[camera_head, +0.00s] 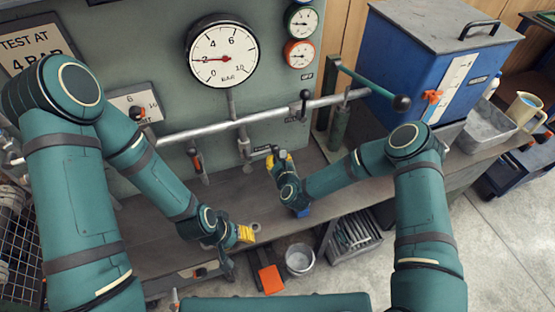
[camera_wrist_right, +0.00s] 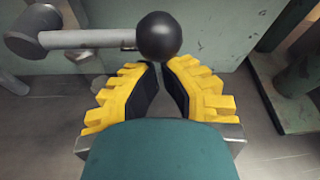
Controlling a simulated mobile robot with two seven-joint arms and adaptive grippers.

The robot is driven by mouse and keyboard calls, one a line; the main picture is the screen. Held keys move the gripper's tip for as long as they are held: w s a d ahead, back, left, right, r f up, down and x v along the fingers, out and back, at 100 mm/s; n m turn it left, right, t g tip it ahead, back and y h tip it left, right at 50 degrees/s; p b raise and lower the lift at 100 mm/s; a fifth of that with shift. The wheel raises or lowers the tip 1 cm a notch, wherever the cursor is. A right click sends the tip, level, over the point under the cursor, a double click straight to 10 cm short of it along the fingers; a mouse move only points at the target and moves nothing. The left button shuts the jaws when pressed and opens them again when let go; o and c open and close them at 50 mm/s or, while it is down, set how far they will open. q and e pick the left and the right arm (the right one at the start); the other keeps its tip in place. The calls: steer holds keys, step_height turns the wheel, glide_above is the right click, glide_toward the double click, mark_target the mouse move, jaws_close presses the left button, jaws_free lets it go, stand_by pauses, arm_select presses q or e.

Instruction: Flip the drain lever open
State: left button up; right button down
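The drain lever (camera_wrist_right: 90,40) shows in the right wrist view as a grey rod lying about level, with a black ball knob (camera_wrist_right: 158,36) at its right end. In the head view the lever (camera_head: 261,152) sticks out to the right from the pipe's lower branch. My right gripper (camera_wrist_right: 160,80) has yellow fingers with black pads. Its tips are drawn close together just below the knob, with nothing seen between them; contact with the knob is unclear. In the head view this gripper (camera_head: 281,157) is at the lever's end. My left gripper (camera_head: 246,234) hangs over the bench's front edge; its opening is unclear.
A grey pipe (camera_head: 215,130) runs along the green panel, below a large gauge (camera_head: 221,52). A blue tank (camera_head: 425,70) stands at the right, with a green post and another ball-ended lever (camera_head: 370,84) beside it. A bucket (camera_head: 299,259) stands on the floor.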

steer(key=shift+r+n, duration=0.3)
